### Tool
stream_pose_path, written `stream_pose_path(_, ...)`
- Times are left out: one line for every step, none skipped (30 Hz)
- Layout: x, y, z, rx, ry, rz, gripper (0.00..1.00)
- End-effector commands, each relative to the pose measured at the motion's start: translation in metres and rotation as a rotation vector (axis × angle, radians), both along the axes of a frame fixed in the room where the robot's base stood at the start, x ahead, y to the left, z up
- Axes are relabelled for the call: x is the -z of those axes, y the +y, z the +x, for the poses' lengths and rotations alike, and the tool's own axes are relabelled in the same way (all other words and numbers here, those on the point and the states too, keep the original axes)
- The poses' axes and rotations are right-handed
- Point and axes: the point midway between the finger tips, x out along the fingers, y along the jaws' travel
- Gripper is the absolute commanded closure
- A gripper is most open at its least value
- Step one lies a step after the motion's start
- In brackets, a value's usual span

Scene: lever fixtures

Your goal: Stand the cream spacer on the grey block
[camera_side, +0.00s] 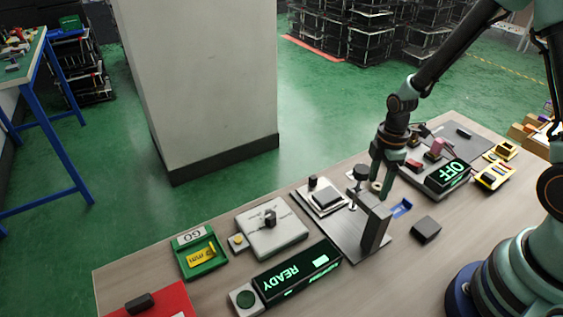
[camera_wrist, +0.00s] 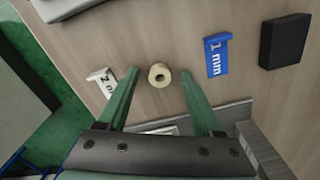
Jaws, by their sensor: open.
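The cream spacer (camera_wrist: 159,75) is a short ring with a central hole, lying on the wooden table in the wrist view. My gripper (camera_wrist: 160,73) is open, with one green finger on either side of the spacer and a gap visible on both sides. In the side view, my gripper (camera_side: 380,187) points down behind the grey block, and the spacer (camera_side: 376,186) shows small between the fingers. The grey block (camera_side: 374,229) stands upright on a grey plate, its top bare. Whether the fingertips reach the spacer's height is unclear.
A blue 1 mm gauge (camera_wrist: 217,55) and a black block (camera_wrist: 285,41) lie right of the spacer in the wrist view. A white gauge (camera_wrist: 104,80) lies left.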

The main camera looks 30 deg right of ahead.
Motion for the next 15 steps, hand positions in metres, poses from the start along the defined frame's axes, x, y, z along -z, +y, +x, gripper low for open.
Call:
stream_pose_path(-0.0002,0.0001,0.0001,0.000,0.000,0.000,0.33)
stream_pose_path(-0.0003,0.0001,0.0001,0.000,0.000,0.000,0.33)
stream_pose_path(-0.0003,0.0001,0.0001,0.000,0.000,0.000,0.40)
stream_pose_path(-0.0003,0.0001,0.0001,0.000,0.000,0.000,0.52)
stream_pose_path(-0.0004,0.0001,0.0001,0.000,0.000,0.000,0.63)
stream_pose_path(-0.0004,0.0001,0.0001,0.000,0.000,0.000,0.79)
stream_pose_path(-0.0004,0.0001,0.0000,0.000,0.000,0.000,0.90)
stream_pose_path(-0.0005,0.0001,0.0000,0.000,0.000,0.000,1.00)
stream_pose_path(-0.0005,0.0001,0.0000,0.000,0.000,0.000,1.00)
stream_pose_path(-0.0005,0.0001,0.0000,0.000,0.000,0.000,1.00)
stream_pose_path(-0.0005,0.0001,0.0000,0.000,0.000,0.000,1.00)
stream_pose_path(-0.0005,0.0001,0.0000,0.000,0.000,0.000,1.00)
stream_pose_path(-0.0005,0.0001,0.0000,0.000,0.000,0.000,1.00)
stream_pose_path(-0.0005,0.0001,0.0000,0.000,0.000,0.000,1.00)
stream_pose_path(-0.0005,0.0001,0.0000,0.000,0.000,0.000,1.00)
